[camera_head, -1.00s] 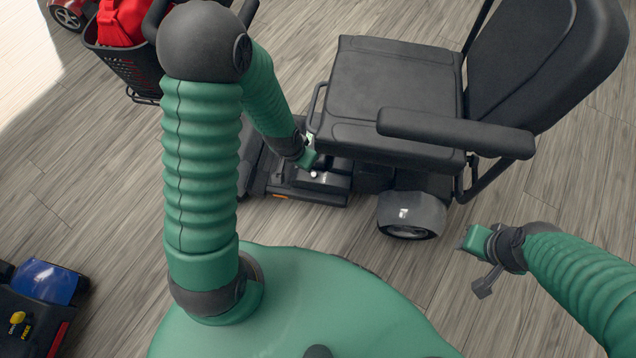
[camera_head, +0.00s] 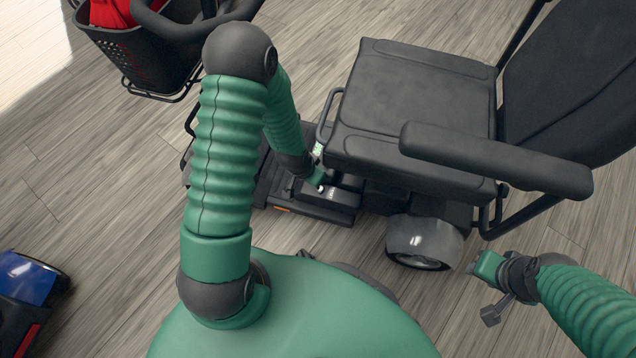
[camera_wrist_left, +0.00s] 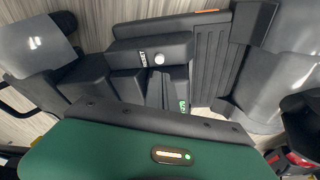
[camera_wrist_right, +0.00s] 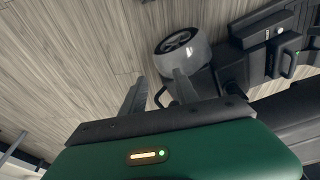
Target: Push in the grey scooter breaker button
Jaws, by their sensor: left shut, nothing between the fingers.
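The scooter (camera_head: 420,95) stands in front of me with a black seat. On the dark housing below its seat is a small round light-grey breaker button (camera_head: 321,189), beside white lettering. The button (camera_wrist_left: 159,58) shows clearly in the left wrist view, just beyond the fingertips. My left gripper (camera_head: 316,177) is shut and empty, close to the button. Its fingers (camera_wrist_left: 161,85) point at the housing a little below the button in that view; I cannot tell whether they touch anything. My right gripper (camera_wrist_right: 158,88) is open and empty, held over the floor near the scooter's rear wheel (camera_wrist_right: 178,42).
A black basket (camera_head: 140,50) with a red item is at the upper left. A blue scooter (camera_head: 30,285) is at the lower left. Floor between is clear.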

